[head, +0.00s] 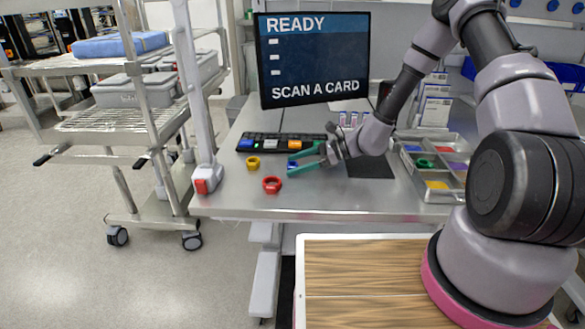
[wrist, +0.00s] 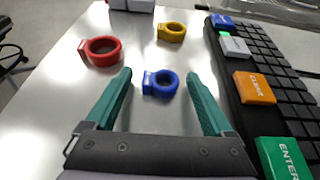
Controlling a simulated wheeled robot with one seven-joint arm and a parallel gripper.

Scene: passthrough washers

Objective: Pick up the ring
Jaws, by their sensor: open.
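A blue ring (wrist: 161,84) with a small block on its side lies on the grey metal table. In the wrist view it sits between the two green fingertips of my gripper (wrist: 159,75), with a gap on each side. My gripper (head: 292,165) is open and empty, low over the table. In the head view the fingers partly hide the blue ring (head: 292,163). A red ring (head: 272,185) and a yellow ring (head: 253,162) lie to the left of the gripper. In the wrist view the red ring (wrist: 101,51) and yellow ring (wrist: 171,32) are farther off.
A black keyboard (head: 280,142) with coloured keys lies close to the right finger in the wrist view. A monitor (head: 312,60) stands behind it. A compartment tray (head: 457,197) is at the right, with a green ring (head: 424,162). A metal cart (head: 145,130) stands left.

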